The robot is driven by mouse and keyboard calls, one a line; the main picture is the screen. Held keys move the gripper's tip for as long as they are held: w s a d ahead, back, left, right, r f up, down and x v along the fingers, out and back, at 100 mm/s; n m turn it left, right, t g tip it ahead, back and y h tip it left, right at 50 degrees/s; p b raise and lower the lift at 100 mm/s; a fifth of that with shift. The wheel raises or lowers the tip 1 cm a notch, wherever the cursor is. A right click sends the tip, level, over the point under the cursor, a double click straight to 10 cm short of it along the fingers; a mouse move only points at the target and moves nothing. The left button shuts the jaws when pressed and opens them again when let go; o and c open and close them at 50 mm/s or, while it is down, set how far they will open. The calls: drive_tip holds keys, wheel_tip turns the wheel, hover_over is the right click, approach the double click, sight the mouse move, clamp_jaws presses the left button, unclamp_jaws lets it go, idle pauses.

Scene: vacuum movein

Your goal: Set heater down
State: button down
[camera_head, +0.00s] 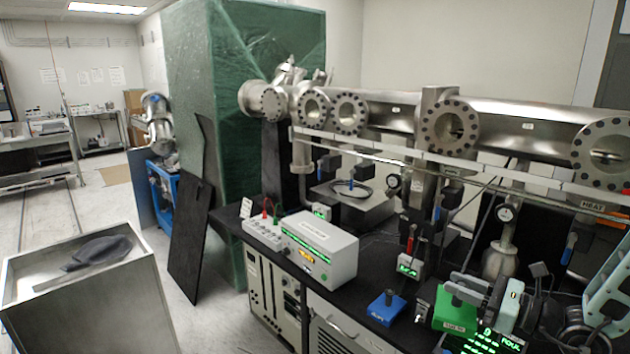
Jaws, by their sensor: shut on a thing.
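The box is over the right part of the black bench top (362,298). I cannot tell whether its underside touches the bench. The contact between fingers and box is mostly hidden.
A blue box (387,307) stands left of the green box. A white instrument (318,250) is farther left. Flanged steel vacuum tubes (400,112) run behind and above the bench. A metal cart (90,290) stands at the left, with open floor beyond.

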drive_tip(key=s+a+f, duration=0.1)
drive_tip(key=f, duration=0.6)
drive_tip(key=s+a+f+n+g+y, duration=0.1)
drive_tip(key=s+f, duration=0.1)
drive_tip(key=f, duration=0.5)
drive_tip(key=shift+s, duration=0.25)
